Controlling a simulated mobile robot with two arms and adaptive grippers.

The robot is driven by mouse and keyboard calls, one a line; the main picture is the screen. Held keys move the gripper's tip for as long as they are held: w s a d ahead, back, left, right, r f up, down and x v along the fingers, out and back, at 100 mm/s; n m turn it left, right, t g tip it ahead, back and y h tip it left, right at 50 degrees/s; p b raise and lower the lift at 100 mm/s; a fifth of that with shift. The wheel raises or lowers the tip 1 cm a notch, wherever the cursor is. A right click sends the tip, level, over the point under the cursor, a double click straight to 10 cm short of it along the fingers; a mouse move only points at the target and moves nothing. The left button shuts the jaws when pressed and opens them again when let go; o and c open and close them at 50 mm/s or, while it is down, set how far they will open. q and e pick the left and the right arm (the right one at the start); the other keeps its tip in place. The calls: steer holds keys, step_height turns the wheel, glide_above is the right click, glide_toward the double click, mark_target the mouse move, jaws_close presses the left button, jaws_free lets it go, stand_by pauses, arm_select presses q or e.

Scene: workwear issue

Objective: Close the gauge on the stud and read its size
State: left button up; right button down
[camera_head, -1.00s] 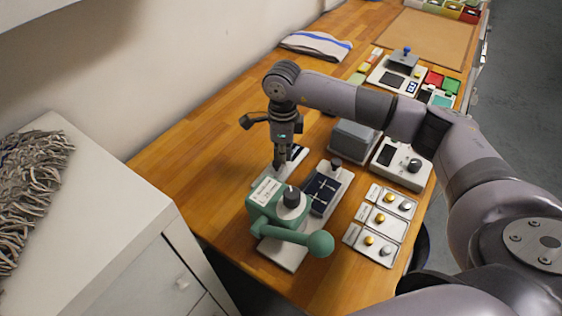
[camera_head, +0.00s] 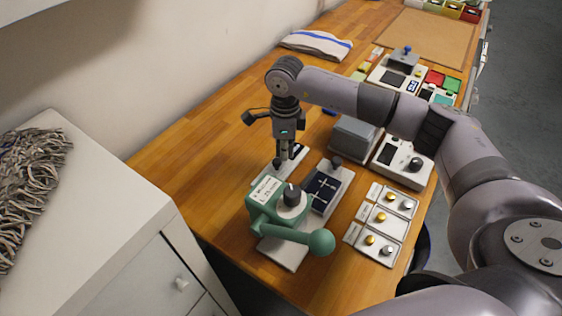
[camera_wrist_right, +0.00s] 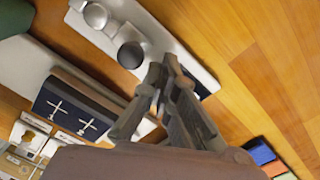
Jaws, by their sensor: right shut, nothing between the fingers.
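A slim pale device that looks like the gauge (camera_head: 299,150) lies on the bench behind the green press, with a dark strip on top. In the right wrist view its pale plate (camera_wrist_right: 185,62) carries silver round parts (camera_wrist_right: 96,15) and a dark round knob (camera_wrist_right: 131,55). I cannot tell which part is the stud, and no size reading is legible. My right gripper (camera_head: 284,158) points down over this device, shut and empty. In the wrist view its fingertips (camera_wrist_right: 160,74) appear beside the dark knob; contact is unclear. My left gripper is not in view.
A green press (camera_head: 262,208) with a ball handle (camera_head: 321,242) stands in front. A dark-topped block (camera_head: 323,190) is beside it. Cards with gold and silver studs (camera_head: 380,217) lie right. A grey box (camera_head: 354,138) stands behind. The bench at left is clear.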

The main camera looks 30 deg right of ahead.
steer(key=shift+d, duration=0.1)
step_height(320, 180, up, 8)
steer(key=p, duration=0.4)
stand_by(0.5)
stand_by(0.4)
